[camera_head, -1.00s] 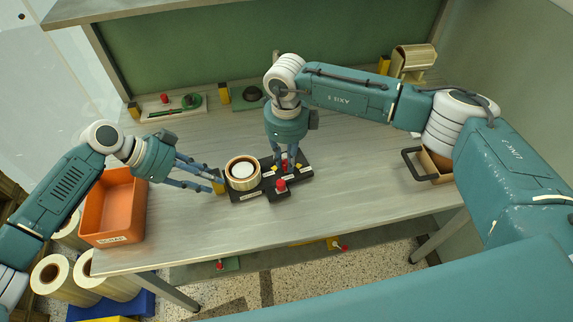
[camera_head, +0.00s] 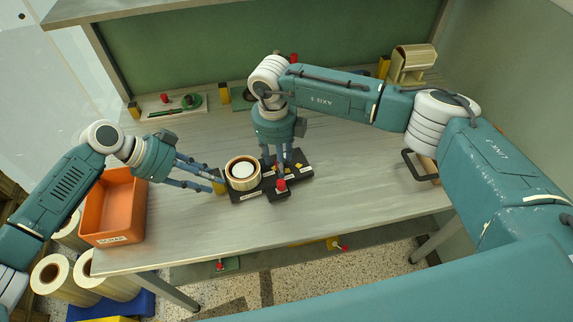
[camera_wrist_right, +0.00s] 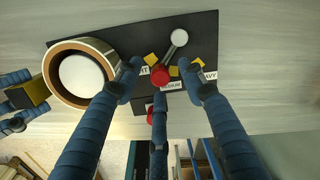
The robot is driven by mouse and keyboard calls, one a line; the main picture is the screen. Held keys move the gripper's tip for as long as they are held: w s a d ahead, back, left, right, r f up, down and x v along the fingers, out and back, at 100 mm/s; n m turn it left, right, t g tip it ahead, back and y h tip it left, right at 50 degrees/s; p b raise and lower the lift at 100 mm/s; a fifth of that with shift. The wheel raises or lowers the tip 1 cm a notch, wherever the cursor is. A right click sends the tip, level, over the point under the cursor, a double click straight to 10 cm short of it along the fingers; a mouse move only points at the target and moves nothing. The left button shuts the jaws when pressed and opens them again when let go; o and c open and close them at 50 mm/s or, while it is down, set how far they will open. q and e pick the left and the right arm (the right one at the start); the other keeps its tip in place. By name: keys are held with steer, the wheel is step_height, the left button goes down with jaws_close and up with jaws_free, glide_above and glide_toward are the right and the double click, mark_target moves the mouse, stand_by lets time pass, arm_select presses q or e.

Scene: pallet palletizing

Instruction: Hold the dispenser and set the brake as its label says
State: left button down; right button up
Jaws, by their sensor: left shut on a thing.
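My left gripper (camera_head: 217,182) is shut on the dispenser's yellow block (camera_head: 219,186), left of the roll. In the right wrist view, the brake lever (camera_wrist_right: 174,49) runs from a white disc to a red knob (camera_wrist_right: 160,75), which sits between the left and middle yellow marks. Partly covered labels read "MEDIUM" and, apparently, "LIGHT" and "HEAVY". My right gripper (camera_wrist_right: 160,78) has its fingers spread around the knob. The brake instruction is not legible.
An orange bin (camera_head: 112,222) stands at the left of the table. A tray with red and green parts (camera_head: 172,105) lies at the back. A handled box (camera_head: 425,165) is at the right, partly behind my right arm. The table's front is clear.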

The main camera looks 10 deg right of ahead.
arm_select(q)
steer(key=shift+s+a+f, duration=0.1)
steer(key=shift+s+f, duration=0.05)
steer(key=shift+f, duration=0.15)
arm_select(e)
step_height(320, 180, up, 12)
steer(key=shift+a, duration=0.2)
steer(key=shift+s, duration=0.1)
arm_select(q)
steer(key=c, duration=1.2)
jaws_free()
steer(key=shift+w, duration=0.25)
arm_select(e)
steer(key=shift+w, duration=0.2)
arm_select(q)
steer(key=shift+r, duration=0.1)
steer(key=shift+r, duration=0.15)
steer(key=v, duration=1.1)
steer(key=shift+a+r, duration=0.2)
steer(key=shift+a, duration=0.1)
arm_select(e)
steer(key=shift+s, duration=0.1)
